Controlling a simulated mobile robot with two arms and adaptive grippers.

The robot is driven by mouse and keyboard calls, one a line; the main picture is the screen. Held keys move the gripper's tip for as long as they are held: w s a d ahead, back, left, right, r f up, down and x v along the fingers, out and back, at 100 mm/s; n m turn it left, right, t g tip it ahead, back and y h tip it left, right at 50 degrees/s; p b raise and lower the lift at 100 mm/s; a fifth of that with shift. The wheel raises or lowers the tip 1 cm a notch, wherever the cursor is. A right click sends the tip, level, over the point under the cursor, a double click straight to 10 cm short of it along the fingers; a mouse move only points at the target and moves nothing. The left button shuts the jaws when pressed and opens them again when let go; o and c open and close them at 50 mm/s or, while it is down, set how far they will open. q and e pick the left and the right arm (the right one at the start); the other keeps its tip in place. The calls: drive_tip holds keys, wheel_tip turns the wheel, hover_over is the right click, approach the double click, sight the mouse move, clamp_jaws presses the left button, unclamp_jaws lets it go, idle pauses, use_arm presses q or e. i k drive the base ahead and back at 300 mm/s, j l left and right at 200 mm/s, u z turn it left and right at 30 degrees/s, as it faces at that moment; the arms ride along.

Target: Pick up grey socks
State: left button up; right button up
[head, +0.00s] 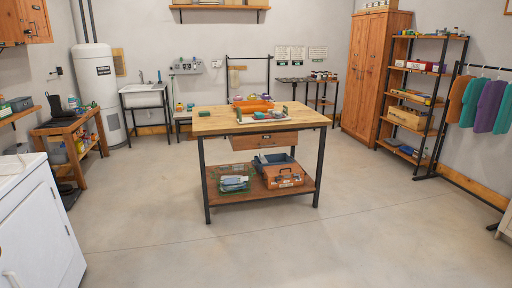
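I cannot clearly make out any grey socks in the head view. A wooden worktable (215,122) with dark metal legs stands in the middle of the room. On its lower shelf (230,199) a green wire basket (233,186) holds pale grey-blue items, too small to identify. Beside it are an orange-brown case (284,181) and a grey-blue bin (272,160). On the tabletop lie an orange tray (253,105) and a light board with small objects (262,117). Neither of my grippers is in view.
A white appliance (38,225) stands at the front left. A wooden bench (70,128) is behind it. A shelf rack (418,95) and a clothes rail (487,68) with hanging shirts line the right. The concrete floor (255,250) around the worktable is clear.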

sight(276, 114)
drive_tip(key=i, duration=2.5)
